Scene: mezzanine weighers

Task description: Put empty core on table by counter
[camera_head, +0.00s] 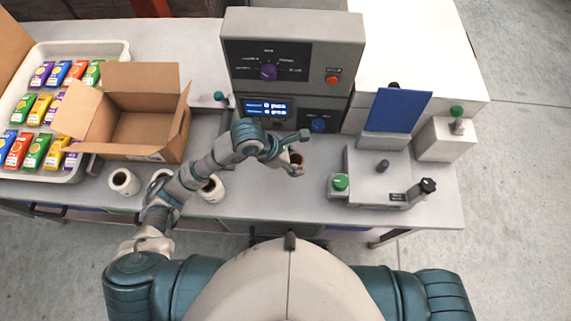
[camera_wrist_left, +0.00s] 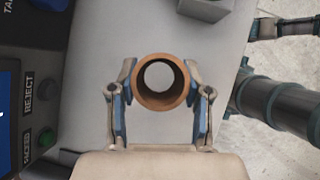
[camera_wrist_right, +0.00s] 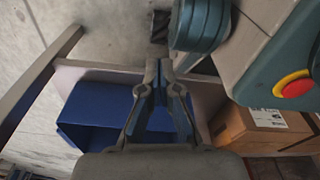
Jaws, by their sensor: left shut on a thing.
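The empty core is an open brown cardboard tube (camera_wrist_left: 163,101), seen end-on in the left wrist view. My left gripper (camera_wrist_left: 163,84) is shut on it, one finger on each side. In the head view the core (camera_head: 297,158) is held above the grey table (camera_head: 270,203), in front of the weigher with the lit display (camera_head: 267,109). The gripper (camera_head: 290,162) partly covers it there. My right gripper (camera_wrist_right: 158,72) is empty with its fingers together in the right wrist view, low beside the table. It does not show in the head view.
Several white rolls (camera_head: 124,182) stand along the table's front left. An open cardboard box (camera_head: 135,120) and a tray of coloured packets (camera_head: 60,167) are behind them. A green-button device (camera_head: 378,172) stands right. A blue bin (camera_wrist_right: 100,112) and a carton (camera_wrist_right: 255,125) are below.

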